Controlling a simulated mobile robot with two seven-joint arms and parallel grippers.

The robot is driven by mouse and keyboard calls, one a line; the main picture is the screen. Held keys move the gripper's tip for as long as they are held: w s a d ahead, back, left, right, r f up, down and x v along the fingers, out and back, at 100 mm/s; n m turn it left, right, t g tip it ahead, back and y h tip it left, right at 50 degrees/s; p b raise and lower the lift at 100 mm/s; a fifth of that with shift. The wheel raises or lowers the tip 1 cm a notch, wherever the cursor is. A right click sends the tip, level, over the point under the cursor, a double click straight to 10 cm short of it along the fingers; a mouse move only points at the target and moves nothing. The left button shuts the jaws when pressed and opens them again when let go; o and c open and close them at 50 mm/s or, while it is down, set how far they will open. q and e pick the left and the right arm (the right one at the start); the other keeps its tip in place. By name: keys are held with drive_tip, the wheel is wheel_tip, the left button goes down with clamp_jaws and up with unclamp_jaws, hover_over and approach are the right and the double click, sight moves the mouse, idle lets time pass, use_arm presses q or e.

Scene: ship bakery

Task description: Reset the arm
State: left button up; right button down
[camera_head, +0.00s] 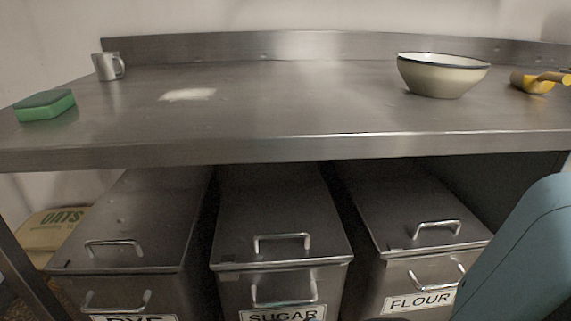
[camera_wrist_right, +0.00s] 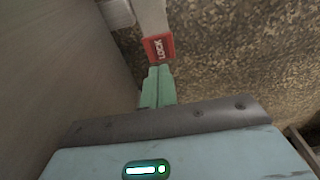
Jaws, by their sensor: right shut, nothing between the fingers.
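My right gripper (camera_wrist_right: 159,72) shows in the right wrist view with its green fingers together and nothing between them. Just beyond the fingertips is a red tab marked LOCK (camera_wrist_right: 158,47) on the end of a grey lever (camera_wrist_right: 152,16). I cannot tell whether the fingertips touch the tab. In the head view my right arm (camera_head: 520,255) comes in at the lower right, and the gripper itself is not clear there. My left gripper is in neither view.
Below stand lidded bins for rye (camera_head: 130,235), sugar (camera_head: 280,225) and flour (camera_head: 405,210). An oats sack (camera_head: 60,228) lies left.

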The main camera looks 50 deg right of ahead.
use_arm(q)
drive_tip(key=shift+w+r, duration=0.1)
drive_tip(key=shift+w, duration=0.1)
use_arm(e)
drive_tip(key=shift+r, duration=0.1)
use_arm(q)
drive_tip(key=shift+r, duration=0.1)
use_arm(e)
drive_tip(key=shift+s+r, duration=0.1)
